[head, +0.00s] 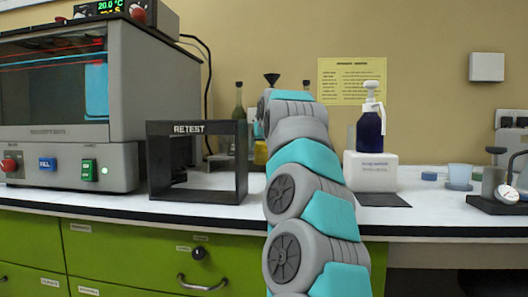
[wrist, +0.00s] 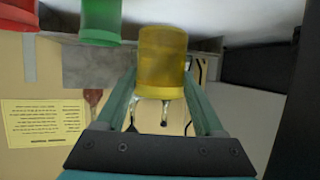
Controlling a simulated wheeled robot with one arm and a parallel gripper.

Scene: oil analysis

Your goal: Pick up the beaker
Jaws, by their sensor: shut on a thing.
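The beaker (wrist: 163,60) looks yellow and cup-like in the wrist view, at upper centre. My gripper (wrist: 161,80) has its two teal fingers on either side of it, shut on it. In the head view only a small yellow part of the beaker (head: 261,152) shows at the left edge of my arm. My arm hides the rest of it and my gripper there. I cannot tell whether the beaker is clear of the surface under it.
A green cup (wrist: 100,22) and a red cup (wrist: 18,14) are near the beaker in the wrist view. The black RETEST frame (head: 241,165) stands left of my arm. A white block (head: 371,174) and a blue pump bottle (head: 370,128) are on the right.

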